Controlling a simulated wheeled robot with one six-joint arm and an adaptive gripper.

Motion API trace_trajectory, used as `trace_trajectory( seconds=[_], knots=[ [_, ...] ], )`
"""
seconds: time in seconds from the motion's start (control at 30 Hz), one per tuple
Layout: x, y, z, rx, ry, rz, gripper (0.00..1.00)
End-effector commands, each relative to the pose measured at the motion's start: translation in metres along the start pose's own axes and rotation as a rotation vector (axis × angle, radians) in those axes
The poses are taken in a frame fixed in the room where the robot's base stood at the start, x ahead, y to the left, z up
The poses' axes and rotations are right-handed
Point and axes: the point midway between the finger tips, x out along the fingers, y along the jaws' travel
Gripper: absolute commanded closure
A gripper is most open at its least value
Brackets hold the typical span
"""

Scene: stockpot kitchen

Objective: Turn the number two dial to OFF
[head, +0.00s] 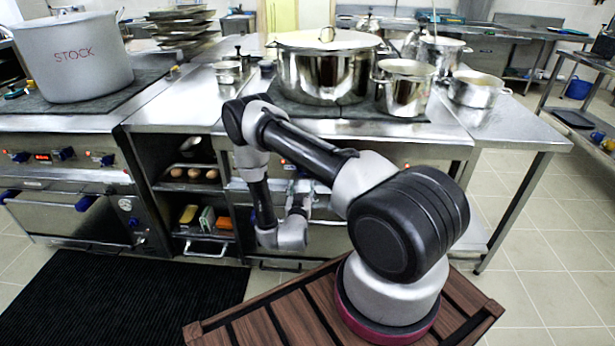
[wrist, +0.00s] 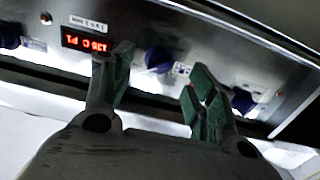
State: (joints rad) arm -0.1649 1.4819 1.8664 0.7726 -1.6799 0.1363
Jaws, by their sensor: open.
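In the wrist view a metal control panel (wrist: 205,45) carries several dark blue dials and a lit red display (wrist: 85,43). A middle blue dial (wrist: 160,58) shows between the green-padded fingertips of my gripper (wrist: 159,66), which is open and empty; whether the fingers touch it is unclear. Another blue dial (wrist: 243,101) is just right of the right finger, and one (wrist: 8,36) is at the left edge. The labels are too small to read, so I cannot tell which is number two. In the head view my gripper (head: 299,192) is before the right stove, its panel mostly hidden by my arm.
A large steel pot (head: 325,72) and smaller pots (head: 405,88) stand on the right stove. The left stove has its own blue dials (head: 66,153) and a grey stock pot (head: 75,62). Open shelves hold eggs (head: 193,173). A black mat (head: 120,300) covers floor at left.

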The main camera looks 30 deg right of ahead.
Motion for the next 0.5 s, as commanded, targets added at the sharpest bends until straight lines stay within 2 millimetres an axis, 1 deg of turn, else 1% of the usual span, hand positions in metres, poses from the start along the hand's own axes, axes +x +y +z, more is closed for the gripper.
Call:
trace_trajectory(
  seconds=[0.07, 0.17, 0.4, 0.5],
  knots=[
    [0.003, -0.001, -0.009, 0.004, 0.035, -0.004, 0.43],
    [0.013, -0.001, -0.011, 0.01, 0.045, -0.005, 0.43],
    [0.053, -0.001, -0.013, 0.01, 0.043, -0.005, 0.43],
    [0.067, -0.002, -0.013, 0.009, 0.042, -0.007, 0.43]
  ],
)
